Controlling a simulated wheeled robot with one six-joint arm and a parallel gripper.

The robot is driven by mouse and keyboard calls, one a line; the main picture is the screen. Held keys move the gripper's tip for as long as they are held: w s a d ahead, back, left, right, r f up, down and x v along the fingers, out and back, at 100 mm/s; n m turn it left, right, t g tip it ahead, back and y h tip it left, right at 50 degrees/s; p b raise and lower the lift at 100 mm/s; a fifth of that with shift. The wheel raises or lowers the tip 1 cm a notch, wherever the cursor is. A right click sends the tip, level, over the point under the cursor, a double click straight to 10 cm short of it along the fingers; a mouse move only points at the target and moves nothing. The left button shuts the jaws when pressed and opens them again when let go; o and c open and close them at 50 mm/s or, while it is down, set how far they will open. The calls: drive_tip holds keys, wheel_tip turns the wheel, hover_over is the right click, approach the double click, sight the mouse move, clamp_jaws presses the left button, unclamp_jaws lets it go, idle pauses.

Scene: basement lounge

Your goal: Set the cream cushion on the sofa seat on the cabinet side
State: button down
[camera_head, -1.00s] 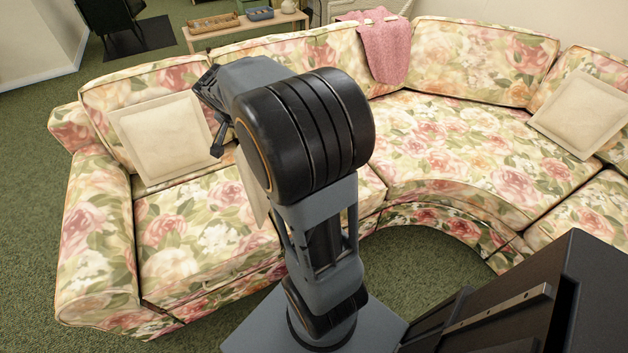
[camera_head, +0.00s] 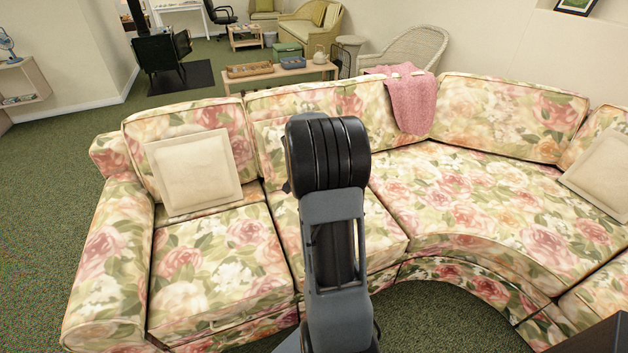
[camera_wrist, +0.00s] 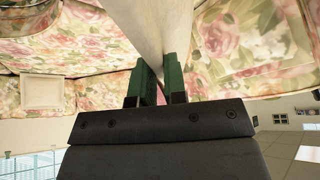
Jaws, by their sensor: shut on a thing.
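My gripper (camera_wrist: 160,78) shows in the wrist view with its two green fingers shut on a cream cushion (camera_wrist: 150,28), seen nearly edge-on and stretching away from the fingers. In the head view my own arm hides the gripper and the held cushion. The floral sofa (camera_head: 225,255) lies in front of me and curves to the right. Its left and middle seats show bare fabric in front. Whether the held cushion touches the sofa cannot be told.
One cream cushion (camera_head: 195,172) leans on the left backrest, another (camera_head: 600,170) on the right. A pink throw (camera_head: 410,100) hangs over the backrest. A low wooden table (camera_head: 290,75) with trays stands behind. Green carpet (camera_head: 50,200) is clear at left.

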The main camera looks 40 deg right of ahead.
drive_tip(key=shift+d+f, duration=0.45)
drive_tip(key=shift+f, duration=1.65)
drive_tip(key=c, duration=1.2)
unclamp_jaws()
drive_tip(key=shift+b, duration=0.3)
drive_tip(key=shift+o, duration=0.2)
